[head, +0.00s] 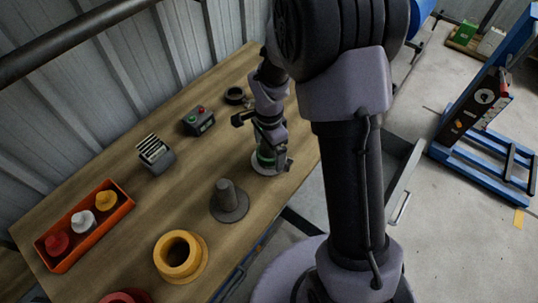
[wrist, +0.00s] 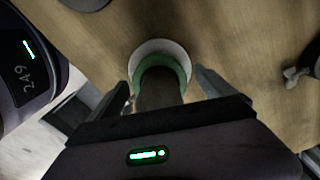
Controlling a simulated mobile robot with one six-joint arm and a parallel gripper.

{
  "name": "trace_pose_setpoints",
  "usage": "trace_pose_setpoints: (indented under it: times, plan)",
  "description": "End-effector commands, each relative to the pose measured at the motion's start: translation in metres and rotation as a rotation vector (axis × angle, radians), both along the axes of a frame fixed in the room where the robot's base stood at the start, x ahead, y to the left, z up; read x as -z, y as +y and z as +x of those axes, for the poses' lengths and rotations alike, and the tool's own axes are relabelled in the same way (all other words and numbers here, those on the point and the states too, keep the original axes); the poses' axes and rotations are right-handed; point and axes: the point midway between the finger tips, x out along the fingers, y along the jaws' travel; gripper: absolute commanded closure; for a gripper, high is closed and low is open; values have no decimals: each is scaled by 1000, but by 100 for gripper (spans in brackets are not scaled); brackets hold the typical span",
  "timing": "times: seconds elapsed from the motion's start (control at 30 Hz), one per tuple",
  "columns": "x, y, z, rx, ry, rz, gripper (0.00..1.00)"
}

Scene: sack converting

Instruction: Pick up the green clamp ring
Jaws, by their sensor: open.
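The green clamp ring (wrist: 177,64) sits around a dark upright post (wrist: 160,92) above a pale round base (wrist: 152,46) in the wrist view. In the head view the green ring (head: 265,156) shows partly behind my gripper, over the pale base (head: 262,168) near the bench's front edge. My gripper (wrist: 167,88) is open, one finger on each side of the post, with nothing held. I cannot tell whether either finger touches the post or ring. In the head view my gripper (head: 270,149) is at the post.
A grey stepped post (head: 229,200) and a yellow flanged ring (head: 180,256) stand nearer on the wooden bench (head: 125,205). An orange tray (head: 122,211) holds red, white and yellow items. A slotted holder (head: 155,153), a button box (head: 198,121) and a black ring (head: 234,96) stand toward the wall.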

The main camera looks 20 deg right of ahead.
Motion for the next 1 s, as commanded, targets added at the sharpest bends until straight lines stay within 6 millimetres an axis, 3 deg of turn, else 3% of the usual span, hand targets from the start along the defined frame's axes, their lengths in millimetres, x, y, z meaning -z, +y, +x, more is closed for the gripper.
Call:
trace_pose_setpoints:
  times: [0.07,0.53,0.83,1.0]
  plan:
    - [-2,0,0,0,-1,0,6]
    - [-2,0,0,-1,-1,0,99]
    - [-11,0,1,-1,-4,0,100]
    - [-61,0,2,-1,-7,0,100]
